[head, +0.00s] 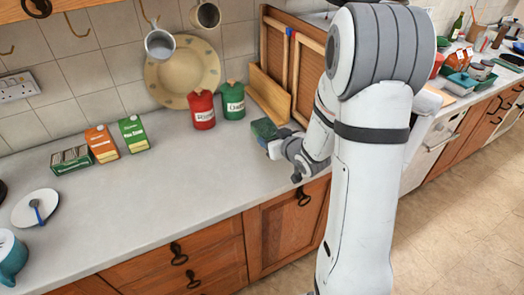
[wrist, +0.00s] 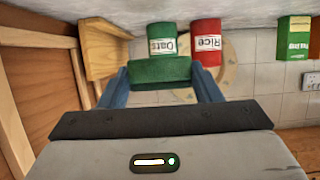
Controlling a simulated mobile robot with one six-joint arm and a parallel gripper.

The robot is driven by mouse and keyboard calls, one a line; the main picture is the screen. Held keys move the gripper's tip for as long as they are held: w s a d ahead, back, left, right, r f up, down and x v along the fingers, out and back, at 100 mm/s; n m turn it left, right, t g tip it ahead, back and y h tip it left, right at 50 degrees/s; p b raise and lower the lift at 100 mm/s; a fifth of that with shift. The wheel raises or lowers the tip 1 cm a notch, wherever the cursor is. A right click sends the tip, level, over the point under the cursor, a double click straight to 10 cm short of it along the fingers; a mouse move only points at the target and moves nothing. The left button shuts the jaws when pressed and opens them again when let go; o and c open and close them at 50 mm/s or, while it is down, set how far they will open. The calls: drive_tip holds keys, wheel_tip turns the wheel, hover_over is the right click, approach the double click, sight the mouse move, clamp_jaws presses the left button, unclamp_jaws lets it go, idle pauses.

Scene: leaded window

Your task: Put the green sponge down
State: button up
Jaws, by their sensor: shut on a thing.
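The green sponge (wrist: 160,72) is between the two blue-grey fingers of my gripper (wrist: 162,84) in the wrist view, with a darker green layer along one side. In the head view the sponge (head: 264,129) is at the tip of my gripper (head: 272,142), near the right part of the grey counter (head: 170,195). My gripper is shut on the sponge. It appears to be held above the counter, but the gap below it is hard to judge. My arm hides part of the counter behind it.
A red canister (head: 202,110) and a green canister (head: 232,101) stand behind the sponge, by a wooden rack (head: 270,95). Cartons (head: 102,143) and a plate (head: 36,207) are at left. The counter's middle and front are clear.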

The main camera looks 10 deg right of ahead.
hover_over(271, 165)
drive_tip(key=f, duration=0.4)
drive_tip(key=shift+w+d+f, duration=0.1)
drive_tip(key=shift+w+f, duration=0.15)
drive_tip(key=shift+f, duration=0.1)
drive_tip(key=shift+s+f+p, duration=0.15)
drive_tip(key=shift+f+p, duration=0.25)
drive_tip(key=shift+f, duration=1.7)
drive_tip(key=shift+f, duration=0.15)
drive_tip(key=o, duration=1)
drive_tip(key=shift+o, duration=0.2)
